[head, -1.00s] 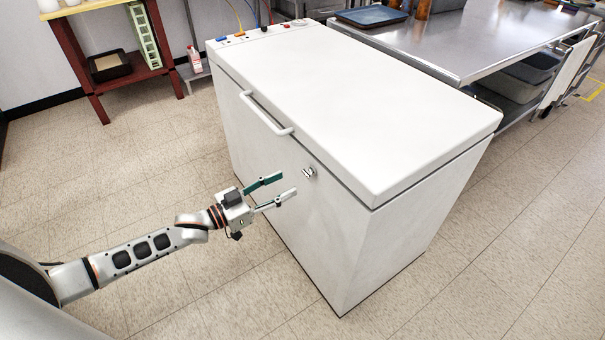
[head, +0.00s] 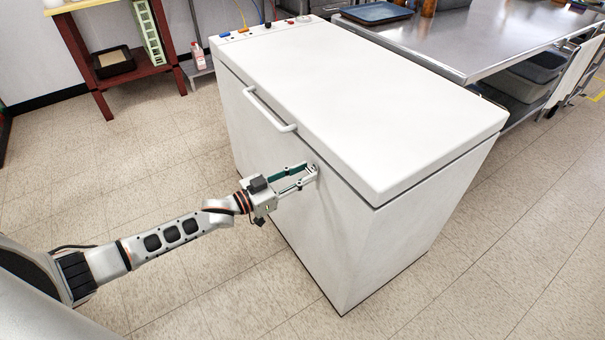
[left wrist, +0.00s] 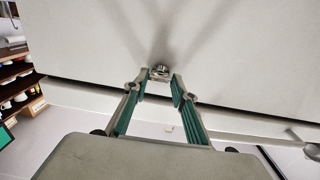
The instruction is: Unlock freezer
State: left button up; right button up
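The white chest freezer (head: 350,90) stands in front of me with its lid down. A small metal lock (head: 313,167) is on its front face, below the lid edge and right of the handle. My left gripper (head: 312,170) is at the front face, its green-padded fingers pointing at the lock. In the left wrist view the lock (left wrist: 160,70) shows between the two fingertips (left wrist: 161,76), with a gap between the fingers. The gripper looks open around it. The fingertips partly cover the lock in the head view. My right gripper is not in view.
A bar handle (head: 268,110) juts out from the freezer front, left of the lock. A steel table (head: 480,45) stands behind the freezer at right. A red shelf unit (head: 125,80) is at back left. The floor in front and at the left is clear.

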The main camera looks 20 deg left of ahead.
pick_arm(q)
jog(key=shift+m, duration=0.4)
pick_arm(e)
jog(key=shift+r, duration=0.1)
pick_arm(q)
jog(key=m, duration=0.9)
jog(key=shift+f, duration=0.1)
jog(key=m+b, duration=0.1)
jog(key=m, duration=0.3)
jog(key=shift+m, duration=0.4)
jog(key=shift+m+b, duration=0.55)
jog(key=shift+m, duration=1.25)
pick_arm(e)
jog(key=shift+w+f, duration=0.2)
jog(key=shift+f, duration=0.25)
